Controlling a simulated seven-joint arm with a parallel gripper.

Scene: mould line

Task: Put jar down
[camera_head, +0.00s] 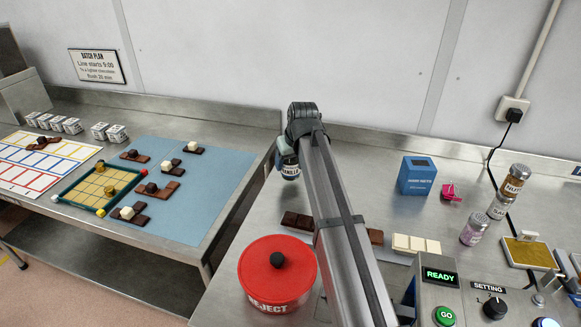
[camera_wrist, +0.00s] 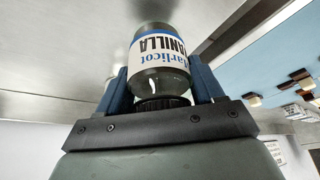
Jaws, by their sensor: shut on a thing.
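The jar (camera_head: 290,170) has a blue and white label reading VANILLA and shows below the end of my arm in the head view. In the wrist view the jar (camera_wrist: 157,62) sits between the two blue fingers of my gripper (camera_wrist: 160,82), with its dark lid toward the palm. My gripper is shut on the jar. In the head view the arm hides most of the gripper. The jar is near the left edge of the right-hand steel table (camera_head: 342,180). I cannot tell whether its base touches the table.
A red REJECT pot (camera_head: 277,274) stands in front. Dark chocolate (camera_head: 297,221) and white chocolate (camera_head: 416,244) bars lie on the table. A blue box (camera_head: 417,176) and several jars (camera_head: 473,229) stand to the right. A blue mat (camera_head: 200,165) is on the left table. Steel around the jar is bare.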

